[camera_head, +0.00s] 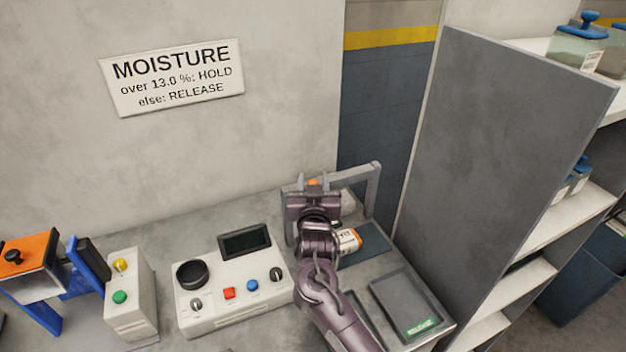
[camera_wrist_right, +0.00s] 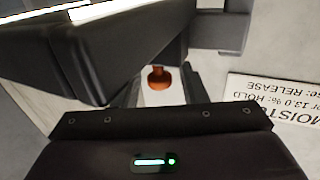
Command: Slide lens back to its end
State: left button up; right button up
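A grey gantry frame (camera_head: 371,188) stands at the back of the bench, to the right of the meter. A small orange knob (camera_head: 313,182) shows at the frame, just past my right gripper (camera_head: 313,190). In the right wrist view the orange-red knob (camera_wrist_right: 159,77) stands on a pale plate between the two dark fingers (camera_wrist_right: 160,90). The fingers are apart, with gaps beside the knob, so the gripper looks open around it. My right arm hides much of the frame and whatever is under it. My left gripper is not in view.
A white meter (camera_head: 240,312) with a dark screen, knobs and buttons stands left of my arm. An orange-and-white container (camera_head: 348,240) lies by the frame. A dark tray marked RELEASE (camera_head: 405,300) is at right. A grey partition (camera_head: 500,150) stands beyond the bench.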

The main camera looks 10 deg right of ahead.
jog(key=c, duration=0.5)
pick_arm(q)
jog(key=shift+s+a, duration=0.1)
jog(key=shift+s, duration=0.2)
pick_arm(e)
grip_shut()
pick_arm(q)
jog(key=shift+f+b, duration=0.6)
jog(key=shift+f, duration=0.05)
pick_arm(e)
jog(key=w+d, duration=0.3)
jog(key=d, duration=1.3)
jog(key=shift+d, duration=0.3)
jog(key=shift+w+r, duration=0.1)
jog(key=shift+o, duration=1.8)
grip_release()
jog(key=shift+d, duration=0.1)
jog(key=shift+o, duration=0.7)
jog(key=shift+d, duration=0.1)
